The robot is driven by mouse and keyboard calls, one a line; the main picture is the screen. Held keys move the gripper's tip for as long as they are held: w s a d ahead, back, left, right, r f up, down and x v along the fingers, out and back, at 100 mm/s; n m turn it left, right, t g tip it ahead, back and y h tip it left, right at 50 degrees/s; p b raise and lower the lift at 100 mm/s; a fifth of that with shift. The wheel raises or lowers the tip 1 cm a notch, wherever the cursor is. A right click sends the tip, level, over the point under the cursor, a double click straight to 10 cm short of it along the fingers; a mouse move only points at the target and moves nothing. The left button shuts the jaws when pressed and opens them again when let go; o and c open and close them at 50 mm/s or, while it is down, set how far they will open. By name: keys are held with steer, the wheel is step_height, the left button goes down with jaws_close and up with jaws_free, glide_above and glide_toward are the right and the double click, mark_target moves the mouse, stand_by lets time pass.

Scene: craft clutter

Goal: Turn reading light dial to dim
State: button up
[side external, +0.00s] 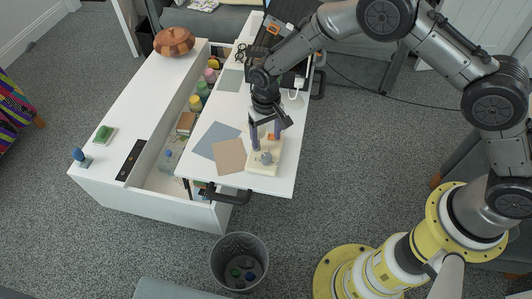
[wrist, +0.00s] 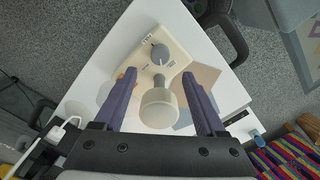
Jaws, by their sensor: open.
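The reading light has a cream base (side external: 250,168) at the near end of the white table. Its grey dial (side external: 265,158) sits on the front part of the base. In the wrist view the dial (wrist: 160,54) shows a pointer ridge, with small dark marks beside it too small to read. The round pale lamp head (wrist: 159,108) is between my fingers in that view. My gripper (wrist: 158,76) is open, its two purple-grey fingers either side of the lamp head, with the dial beyond the fingertips. In the side view my gripper (side external: 266,143) points down over the base behind the dial.
Brown and blue-grey sheets (side external: 229,157) lie flat left of the light. An open drawer or trough (side external: 163,180) holds bottles and jars. A wooden pot (side external: 174,41) stands on the white cabinet. A wire bin (side external: 239,262) stands on the floor below the table.

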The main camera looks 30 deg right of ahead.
mark_target(266, 156)
step_height(266, 156, down, 8)
steer(key=shift+f, duration=0.25)
jaws_close()
stand_by(0.5)
